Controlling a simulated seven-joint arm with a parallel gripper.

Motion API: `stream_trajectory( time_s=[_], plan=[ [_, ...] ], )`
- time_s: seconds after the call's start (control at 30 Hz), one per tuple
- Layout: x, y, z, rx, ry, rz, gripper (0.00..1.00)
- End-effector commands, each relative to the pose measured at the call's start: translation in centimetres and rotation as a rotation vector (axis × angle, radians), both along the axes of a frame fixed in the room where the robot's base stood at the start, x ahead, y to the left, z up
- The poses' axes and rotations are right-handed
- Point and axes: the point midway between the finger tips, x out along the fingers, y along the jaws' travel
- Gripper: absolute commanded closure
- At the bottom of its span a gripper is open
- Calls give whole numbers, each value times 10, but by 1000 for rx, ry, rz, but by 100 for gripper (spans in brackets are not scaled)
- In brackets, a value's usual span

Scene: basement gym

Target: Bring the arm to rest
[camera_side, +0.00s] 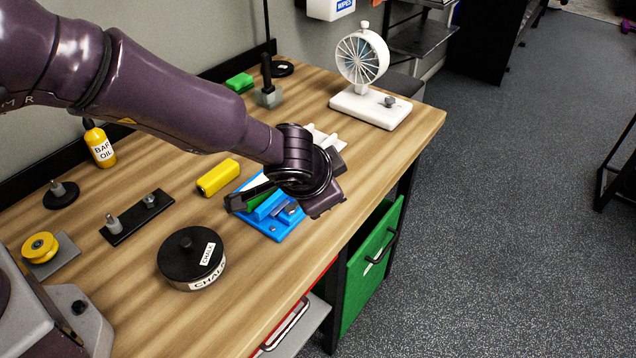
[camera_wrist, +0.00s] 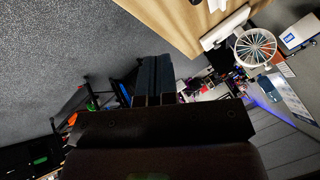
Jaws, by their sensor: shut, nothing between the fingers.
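My gripper (camera_wrist: 153,65) shows in the wrist view with its two dark fingers together and nothing between them. Beyond the fingertips are the grey floor and the far side of the room. In the side view my arm reaches in from the upper left, and its dark wrist (camera_side: 295,160) hangs above the wooden bench (camera_side: 255,310), over a blue fixture (camera_side: 270,228). The wrist partly hides this fixture and a white piece behind it. The fingers cannot be clearly made out in the side view.
A white fan (camera_side: 370,108) stands at the bench's far right. A yellow block (camera_side: 218,177), a black chalk tin (camera_side: 190,262), a black peg strip (camera_side: 137,218) and a bar oil bottle (camera_side: 98,145) are left of the wrist. The front bench area is clear.

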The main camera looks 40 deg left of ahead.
Motion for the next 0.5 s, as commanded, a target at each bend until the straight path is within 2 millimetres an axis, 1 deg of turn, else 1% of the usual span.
stream_trajectory(
  time_s=[0.4, 0.47, 0.5],
  plan=[
    [0, 0, 0, 4, 2, -5, 100],
    [-1, 2, -1, 24, 14, -15, 100],
    [-5, 7, -3, 53, 37, -15, 100]
  ],
)
